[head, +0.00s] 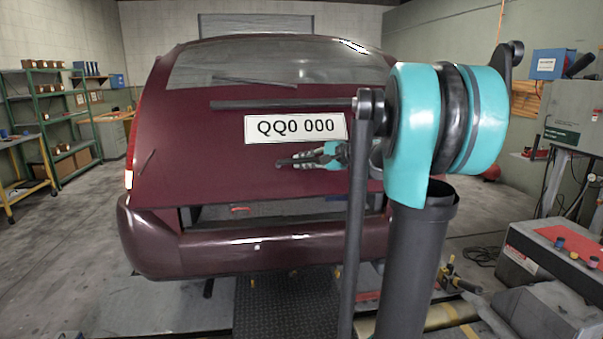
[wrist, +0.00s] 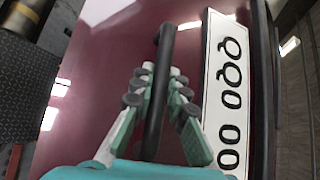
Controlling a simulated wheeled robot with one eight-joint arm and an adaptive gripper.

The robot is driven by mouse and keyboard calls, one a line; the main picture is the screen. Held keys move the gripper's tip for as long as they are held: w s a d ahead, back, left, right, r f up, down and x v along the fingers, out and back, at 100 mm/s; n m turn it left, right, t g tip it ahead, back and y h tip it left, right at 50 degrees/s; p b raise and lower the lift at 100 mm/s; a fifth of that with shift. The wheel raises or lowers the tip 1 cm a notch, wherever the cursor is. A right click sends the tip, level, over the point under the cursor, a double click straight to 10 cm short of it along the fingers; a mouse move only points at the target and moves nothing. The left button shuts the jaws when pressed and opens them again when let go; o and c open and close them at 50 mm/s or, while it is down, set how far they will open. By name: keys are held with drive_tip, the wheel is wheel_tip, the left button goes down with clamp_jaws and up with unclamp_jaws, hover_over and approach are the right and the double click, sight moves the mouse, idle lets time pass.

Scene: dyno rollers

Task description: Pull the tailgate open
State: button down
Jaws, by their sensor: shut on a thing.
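The dark red tailgate (head: 215,150) is the rear panel of a car and stands partly up. A gap shows between its lower edge and the bumper (head: 250,257). A dark bar handle (wrist: 164,42) is fixed to the tailgate below the white number plate (head: 295,127). My gripper (head: 305,160) is in front of the tailgate, just under the plate. In the wrist view its fingers (wrist: 157,90) lie on both sides of the handle and are shut on it. My arm hides the tailgate's right part in the head view.
A dark trim bar (head: 270,104) runs above the plate. Shelves (head: 55,120) and a yellow-framed table (head: 20,165) stand at the left. A grey machine (head: 535,270) stands at the right front. The floor left of the car (head: 70,250) is clear.

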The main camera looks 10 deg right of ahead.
drive_tip(key=s+r+g, duration=0.1)
drive_tip(key=s+r, duration=0.2)
drive_tip(key=r, duration=0.8)
drive_tip(key=s+r+m+g, duration=0.1)
drive_tip(key=s+r, duration=0.2)
drive_tip(key=r, duration=0.9)
drive_tip(key=s+r+m+g+h, duration=0.1)
drive_tip(key=s+r, duration=0.2)
drive_tip(key=r, duration=0.8)
drive_tip(key=shift+s+r, duration=0.25)
drive_tip(key=shift+r, duration=0.15)
drive_tip(key=c, duration=1.5)
unclamp_jaws()
drive_tip(key=shift+d+r, duration=0.1)
